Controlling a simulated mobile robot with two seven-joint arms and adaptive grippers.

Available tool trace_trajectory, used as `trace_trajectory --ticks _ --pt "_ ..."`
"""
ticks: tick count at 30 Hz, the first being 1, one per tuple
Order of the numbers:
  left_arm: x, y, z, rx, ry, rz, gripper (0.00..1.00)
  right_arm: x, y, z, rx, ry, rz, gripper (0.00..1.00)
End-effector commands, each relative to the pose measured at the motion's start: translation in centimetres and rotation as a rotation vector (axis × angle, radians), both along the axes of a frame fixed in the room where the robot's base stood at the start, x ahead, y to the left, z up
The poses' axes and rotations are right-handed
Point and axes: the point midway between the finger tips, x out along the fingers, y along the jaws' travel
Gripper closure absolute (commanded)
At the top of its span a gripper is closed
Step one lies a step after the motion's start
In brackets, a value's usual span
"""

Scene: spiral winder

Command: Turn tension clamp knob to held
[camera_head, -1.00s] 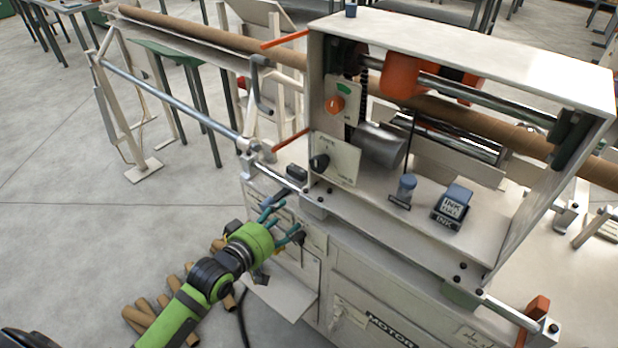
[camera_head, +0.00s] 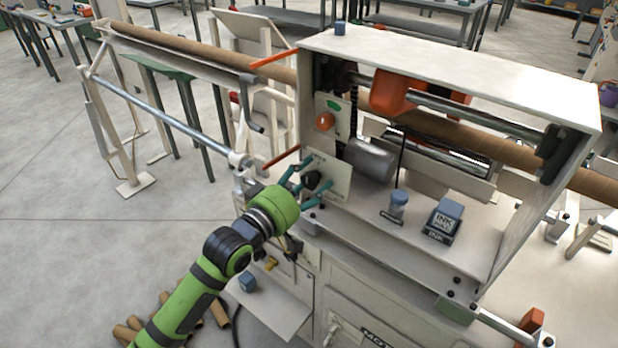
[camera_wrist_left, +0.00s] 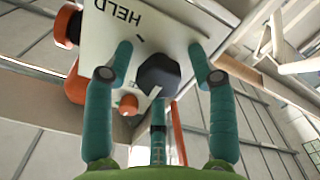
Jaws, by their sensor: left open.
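The tension clamp knob (camera_head: 311,181) is black and sits on a white plate (camera_head: 336,180) at the machine's front left. In the left wrist view the knob (camera_wrist_left: 159,73) lies between the fingers, with a small pale mark at its lower edge. The word HELD is printed on the plate (camera_wrist_left: 172,20) above it, with a short dark tick near it. My left gripper (camera_head: 306,184) is open, its teal fingers to either side of the knob; whether they touch it I cannot tell. The right gripper is out of view.
An orange knob (camera_head: 325,121) is on a panel behind the plate. Ink boxes (camera_head: 443,220) and a small blue-capped jar (camera_head: 397,205) stand on the machine bed to the right. A long brown tube (camera_head: 190,46) runs through the frame. Cardboard tubes (camera_head: 185,300) lie on the floor.

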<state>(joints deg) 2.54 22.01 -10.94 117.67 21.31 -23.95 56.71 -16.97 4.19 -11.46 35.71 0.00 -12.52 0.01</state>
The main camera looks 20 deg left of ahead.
Motion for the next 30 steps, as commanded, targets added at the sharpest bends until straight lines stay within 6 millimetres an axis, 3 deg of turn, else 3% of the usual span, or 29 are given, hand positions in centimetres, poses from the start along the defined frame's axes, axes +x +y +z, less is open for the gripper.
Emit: trace_trajectory --ticks 5,6,10,22,30 --pt "0.0 0.0 -0.1 0.000 0.000 0.000 0.43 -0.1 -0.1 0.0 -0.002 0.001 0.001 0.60" --pt "0.0 0.0 -0.1 0.000 0.000 0.000 0.47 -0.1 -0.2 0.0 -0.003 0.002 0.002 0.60" --pt "0.0 0.0 0.0 0.000 0.000 0.000 0.99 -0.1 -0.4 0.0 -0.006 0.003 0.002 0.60" --pt "0.0 0.1 0.2 0.030 -0.012 0.002 0.99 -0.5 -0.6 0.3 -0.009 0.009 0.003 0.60" --pt "0.1 0.1 0.4 0.169 -0.064 0.003 0.99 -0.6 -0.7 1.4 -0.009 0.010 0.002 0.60"
